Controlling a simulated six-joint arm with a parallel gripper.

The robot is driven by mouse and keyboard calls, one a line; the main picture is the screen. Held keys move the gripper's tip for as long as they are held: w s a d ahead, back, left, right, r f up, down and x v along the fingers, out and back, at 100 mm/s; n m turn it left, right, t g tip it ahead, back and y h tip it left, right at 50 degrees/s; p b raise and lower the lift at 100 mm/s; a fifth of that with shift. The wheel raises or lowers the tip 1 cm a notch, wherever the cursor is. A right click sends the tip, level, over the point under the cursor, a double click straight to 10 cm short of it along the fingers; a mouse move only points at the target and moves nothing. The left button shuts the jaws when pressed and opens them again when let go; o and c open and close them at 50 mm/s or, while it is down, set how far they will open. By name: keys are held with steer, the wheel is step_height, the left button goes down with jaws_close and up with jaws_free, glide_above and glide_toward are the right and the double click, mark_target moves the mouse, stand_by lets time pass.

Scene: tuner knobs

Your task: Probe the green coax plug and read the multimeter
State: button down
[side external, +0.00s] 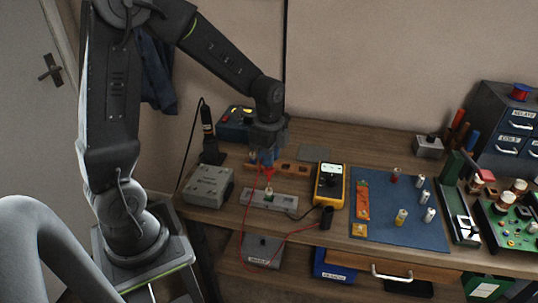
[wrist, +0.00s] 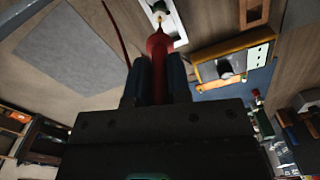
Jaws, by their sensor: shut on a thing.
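My gripper (side external: 267,161) is shut on a red probe (side external: 268,174) and holds it point down. The probe also shows between my blue fingers (wrist: 158,62) in the wrist view. A small green plug (side external: 267,197) stands on a pale grey block (side external: 285,202) right under the probe. In the wrist view the probe tip is at or very near a small pale-gold end at the top; I cannot tell if they touch. The yellow multimeter (side external: 330,186) stands right of the block, and also shows in the wrist view (wrist: 232,66). Its display is too small to read.
A red lead (side external: 246,212) hangs from the probe over the bench's front edge. A grey box (side external: 208,186) is left of the block, a wooden rack (side external: 292,169) behind it. A blue mat (side external: 385,236) with several small jars lies right of the multimeter.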

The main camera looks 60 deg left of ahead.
steer(key=shift+f, duration=0.35)
stand_by(0.9)
steer(key=shift+r, duration=0.15)
steer(key=shift+r, duration=2.4)
